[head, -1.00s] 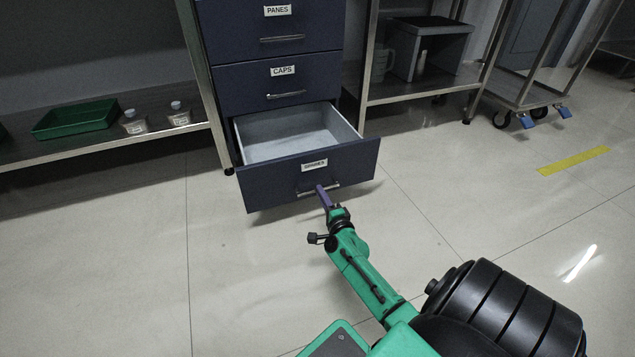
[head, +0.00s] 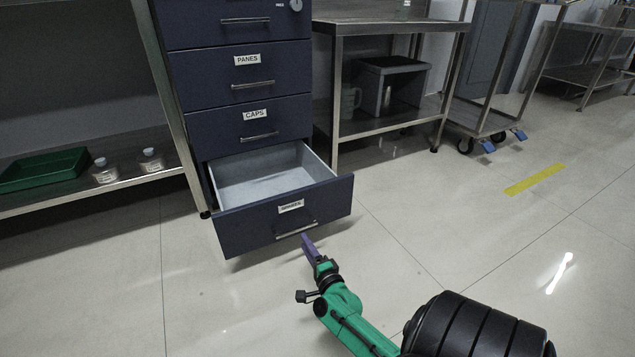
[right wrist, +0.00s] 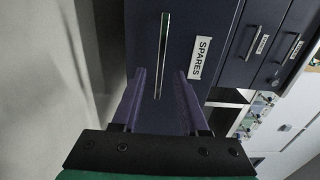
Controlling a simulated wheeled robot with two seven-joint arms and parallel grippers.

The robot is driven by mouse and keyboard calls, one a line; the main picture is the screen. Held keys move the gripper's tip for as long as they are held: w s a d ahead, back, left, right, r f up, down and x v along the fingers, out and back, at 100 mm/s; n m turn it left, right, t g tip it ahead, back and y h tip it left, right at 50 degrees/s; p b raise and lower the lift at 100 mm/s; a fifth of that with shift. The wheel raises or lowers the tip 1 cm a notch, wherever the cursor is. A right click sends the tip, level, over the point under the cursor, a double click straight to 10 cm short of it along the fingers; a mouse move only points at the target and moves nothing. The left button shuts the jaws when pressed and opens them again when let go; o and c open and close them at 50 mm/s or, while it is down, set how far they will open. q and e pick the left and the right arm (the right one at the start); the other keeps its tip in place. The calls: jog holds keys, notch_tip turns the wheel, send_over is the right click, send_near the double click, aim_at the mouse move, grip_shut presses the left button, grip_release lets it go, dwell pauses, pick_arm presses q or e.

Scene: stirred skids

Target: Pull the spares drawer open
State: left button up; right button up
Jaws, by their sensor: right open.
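The spares drawer (head: 283,216) is the bottom drawer of the dark blue cabinet and stands pulled well out. Its grey inside looks empty. Its bar handle (head: 296,229) is on the front below the label; in the right wrist view the handle (right wrist: 163,55) runs upright beside the SPARES label (right wrist: 199,58). My right gripper (head: 306,240) is open just in front of the handle. In the right wrist view its two purple fingers (right wrist: 162,98) are apart, with the handle's end between them in the picture and nothing gripped. My left gripper is not in view.
The CAPS drawer (head: 250,121) and PANES drawer (head: 241,76) above are shut. A shelf at left holds a green tray (head: 44,168) and two bottles (head: 151,160). A steel table (head: 385,130) and a wheeled cart (head: 490,120) stand at right. The floor in front is clear.

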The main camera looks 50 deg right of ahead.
jog(key=p+v, duration=0.2)
jog(key=v, duration=0.8)
jog(key=shift+p, duration=0.4)
